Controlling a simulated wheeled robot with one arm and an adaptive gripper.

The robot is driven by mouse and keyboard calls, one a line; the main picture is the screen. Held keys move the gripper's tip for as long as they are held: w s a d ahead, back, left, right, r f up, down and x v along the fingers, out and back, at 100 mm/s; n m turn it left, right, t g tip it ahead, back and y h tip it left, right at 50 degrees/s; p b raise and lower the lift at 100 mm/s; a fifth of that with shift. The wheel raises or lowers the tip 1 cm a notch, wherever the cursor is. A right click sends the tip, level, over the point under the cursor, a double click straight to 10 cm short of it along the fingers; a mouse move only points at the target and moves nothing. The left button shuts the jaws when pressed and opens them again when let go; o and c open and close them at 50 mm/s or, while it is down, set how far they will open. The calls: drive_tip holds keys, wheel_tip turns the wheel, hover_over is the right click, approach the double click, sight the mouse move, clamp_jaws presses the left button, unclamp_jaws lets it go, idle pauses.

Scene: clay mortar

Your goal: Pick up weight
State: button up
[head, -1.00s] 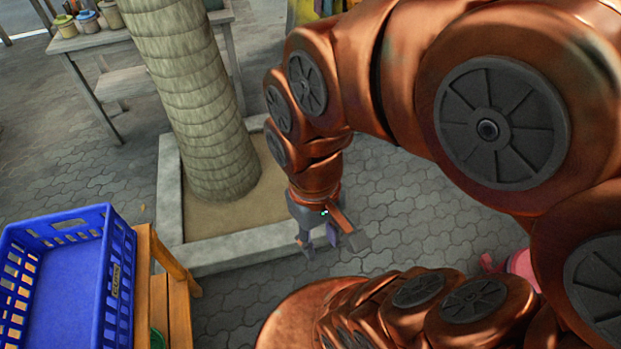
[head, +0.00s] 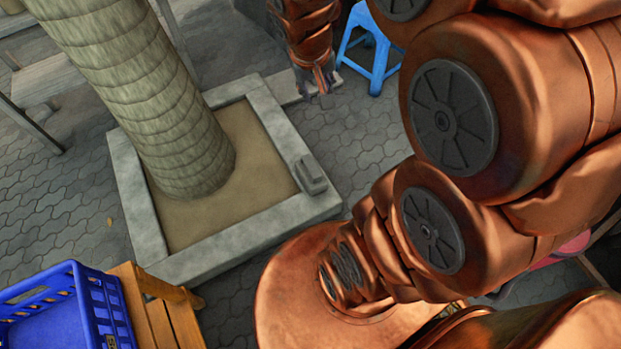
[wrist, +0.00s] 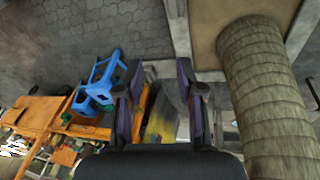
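A small grey block (head: 311,175), which looks like the weight, sits on the right corner of the stone planter rim (head: 240,236) in the head view. I cannot make it out in the wrist view. My gripper (head: 319,84) hangs beyond the block, toward the top of the head view, and is clear of it. In the wrist view my gripper (wrist: 164,97) has its two dark fingers wide apart, with nothing held between them.
A thick ringed trunk (head: 140,95) rises from the planter. A blue stool (head: 368,48) stands right of my gripper. A blue crate (head: 65,310) and a wooden stool (head: 160,310) are at lower left. Paved floor (head: 350,130) is open right of the planter.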

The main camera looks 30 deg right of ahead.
drive_tip(key=w+d+f+m+t+h+b, duration=0.1)
drive_tip(key=w+d+f+t+b, duration=0.1)
drive_tip(key=w+d+f+b, duration=0.5)
drive_tip(key=w+d+f+m+t+h+b, duration=0.1)
drive_tip(key=w+d+f+t+b, duration=0.15)
drive_tip(key=w+d+f, duration=0.8)
drive_tip(key=w+d+f+m+t+y+b, duration=0.15)
drive_tip(key=w+d+f+t+b, duration=0.4)
drive_tip(key=w+f, duration=0.65)
drive_tip(key=m+t+y+b, duration=0.2)
drive_tip(key=m+y+b, duration=0.1)
drive_tip(key=y+b, duration=1.45)
approach(311, 166)
drive_tip(key=a+r+h+b, duration=0.1)
drive_tip(key=a+h+b, duration=0.2)
drive_tip(key=shift+w+a, duration=0.1)
drive_tip(key=shift+w, duration=0.3)
drive_tip(key=shift+x, duration=0.9)
drive_tip(key=b+x, duration=0.2)
drive_tip(key=x, duration=0.1)
drive_tip(key=b+x, duration=0.1)
drive_tip(key=shift+w, duration=0.5)
drive_tip(key=shift+w+a, duration=0.1)
drive_tip(key=shift+w, duration=0.15)
drive_tip(key=shift+r, duration=0.1)
